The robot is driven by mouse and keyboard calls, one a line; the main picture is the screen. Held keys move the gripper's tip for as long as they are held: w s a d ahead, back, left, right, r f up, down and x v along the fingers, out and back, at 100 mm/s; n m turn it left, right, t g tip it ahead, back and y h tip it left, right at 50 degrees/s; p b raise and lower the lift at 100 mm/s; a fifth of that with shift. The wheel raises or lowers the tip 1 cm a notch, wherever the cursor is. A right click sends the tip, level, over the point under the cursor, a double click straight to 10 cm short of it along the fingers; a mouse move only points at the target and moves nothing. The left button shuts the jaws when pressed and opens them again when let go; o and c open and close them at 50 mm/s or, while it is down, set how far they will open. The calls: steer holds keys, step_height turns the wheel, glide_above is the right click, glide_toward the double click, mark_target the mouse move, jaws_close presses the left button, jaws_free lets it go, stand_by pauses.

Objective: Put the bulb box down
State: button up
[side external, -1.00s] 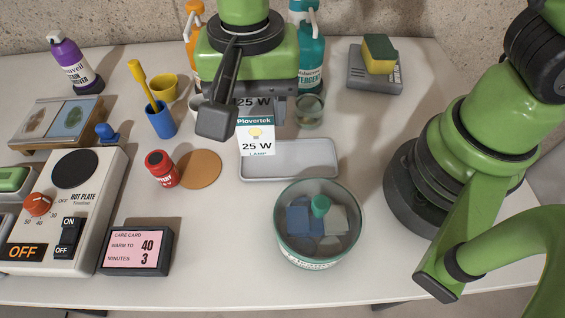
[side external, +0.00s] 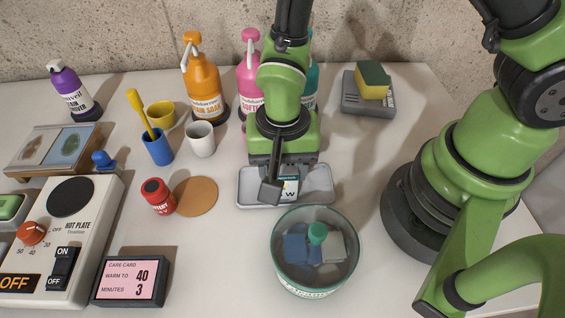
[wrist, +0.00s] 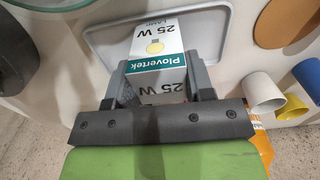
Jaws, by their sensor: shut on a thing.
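The bulb box (wrist: 158,52) is white with a teal Plovertek band, a yellow bulb picture and "25 W". My gripper (wrist: 160,78) is shut on it, one finger on each side, in the wrist view. In the side view the box (side external: 288,188) is mostly hidden behind my gripper (side external: 283,180). It is at the grey tray (side external: 322,198), over the tray's middle. I cannot tell whether the box touches the tray floor.
A round tub (side external: 338,284) with several blocks stands just in front of the tray. A brown coaster (side external: 196,196) and red jar (side external: 158,197) are to the left. Bottles, including an orange one (side external: 203,85), stand behind. A sponge (side external: 372,80) rests on a grey device at the back right.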

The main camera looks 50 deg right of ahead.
steer(key=shift+f, duration=0.15)
steer(key=o, duration=0.9)
step_height(320, 180, up, 12)
steer(key=shift+s+d+r+n+t+y, duration=0.35)
steer(key=shift+s+d+r+n+t, duration=0.5)
steer(key=shift+s+d+r+t, duration=1.15)
steer(key=shift+s+d+r+n+t+y, duration=0.35)
steer(key=shift+s+d+r+n, duration=0.75)
steer(key=shift+r, duration=1.85)
steer(key=shift+s+d+r+n+t+y, duration=0.45)
steer(key=shift+s+d+r+t, duration=0.65)
steer(key=shift+d+r, duration=1.2)
steer(key=shift+w+a+r, duration=0.15)
steer(key=shift+w+a, duration=0.05)
